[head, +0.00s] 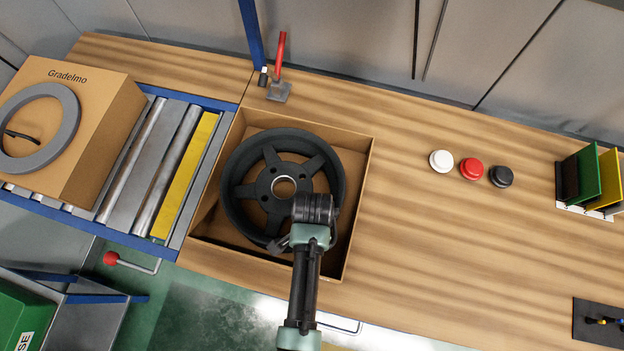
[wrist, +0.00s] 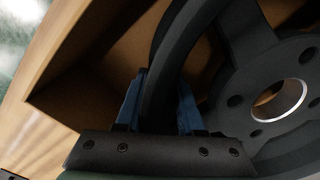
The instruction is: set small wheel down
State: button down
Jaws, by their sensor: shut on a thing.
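The small wheel (head: 248,162) is dark grey with spokes and a bright hub hole. In the head view it lies roughly flat inside the open cardboard box (head: 357,170); whether it touches the box floor I cannot tell. My gripper (head: 285,245) reaches in from the front over the wheel's lower right rim, and its fingertips are mostly hidden in the head view. In the wrist view the two blue fingers of my gripper (wrist: 160,105) are shut on the rim of the wheel (wrist: 250,45), one on each side. The box wall (wrist: 95,35) shows beside the rim.
A roller conveyor (head: 150,160) with a cardboard box marked Gradelmo (head: 105,105) stands at left. A red-handled lever (head: 280,60) stands behind the open box. White, red and black buttons (head: 471,168) sit to the right. The wooden bench (head: 430,240) between is clear.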

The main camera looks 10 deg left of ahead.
jog(key=shift+w, duration=0.2)
jog(key=c, duration=0.5)
grip_release()
jog(key=shift+s+f, duration=0.1)
jog(key=shift+s, duration=0.15)
